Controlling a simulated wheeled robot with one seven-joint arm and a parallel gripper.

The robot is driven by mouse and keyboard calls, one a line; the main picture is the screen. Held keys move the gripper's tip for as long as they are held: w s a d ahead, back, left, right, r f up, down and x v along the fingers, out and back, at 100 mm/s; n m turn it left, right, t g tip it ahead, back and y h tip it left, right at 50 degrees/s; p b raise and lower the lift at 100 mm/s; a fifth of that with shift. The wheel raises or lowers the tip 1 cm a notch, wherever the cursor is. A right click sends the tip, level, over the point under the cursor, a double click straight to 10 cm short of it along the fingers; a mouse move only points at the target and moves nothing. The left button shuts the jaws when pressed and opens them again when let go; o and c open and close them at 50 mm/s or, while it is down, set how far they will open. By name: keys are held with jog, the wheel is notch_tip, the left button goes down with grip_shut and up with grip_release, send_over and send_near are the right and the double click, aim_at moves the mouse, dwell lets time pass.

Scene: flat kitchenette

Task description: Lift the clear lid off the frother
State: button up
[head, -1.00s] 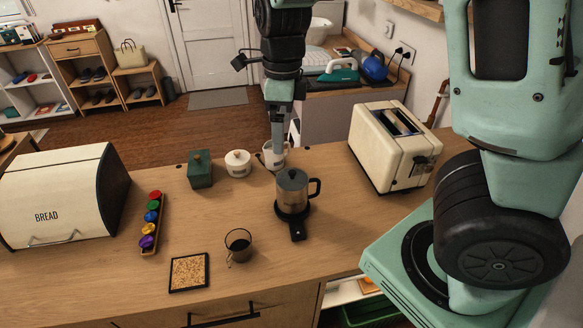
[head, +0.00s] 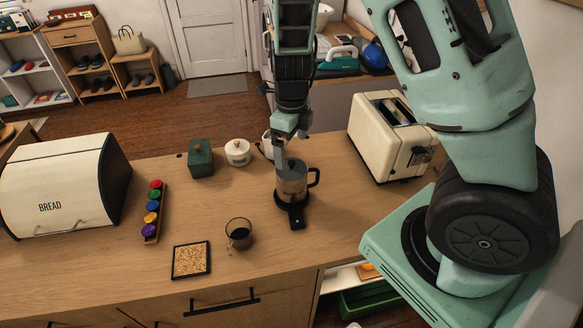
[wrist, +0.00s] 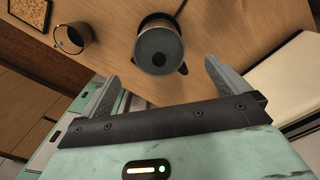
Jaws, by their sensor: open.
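The frother (head: 292,188) is a grey, see-through-looking jug with a black handle, upright on a black base on the wooden counter. Its round clear lid (head: 291,165) with a small dark knob is on top. In the wrist view the frother's lid (wrist: 158,47) is seen from above, with the knob near its middle. My gripper (head: 290,138) is above and slightly behind the frother in the head view. In the wrist view my gripper (wrist: 158,75) has its two fingers spread wide and empty, apart from the lid.
A cream toaster (head: 390,138) stands to the right. A white lidded pot (head: 237,152), a green box (head: 200,160) and a partly hidden white cup stand behind. Counter between is clear.

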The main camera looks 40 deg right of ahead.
aim_at(292, 161)
jog(key=shift+f+p, duration=0.5)
jog(key=shift+f, duration=2.15)
jog(key=c, duration=0.9)
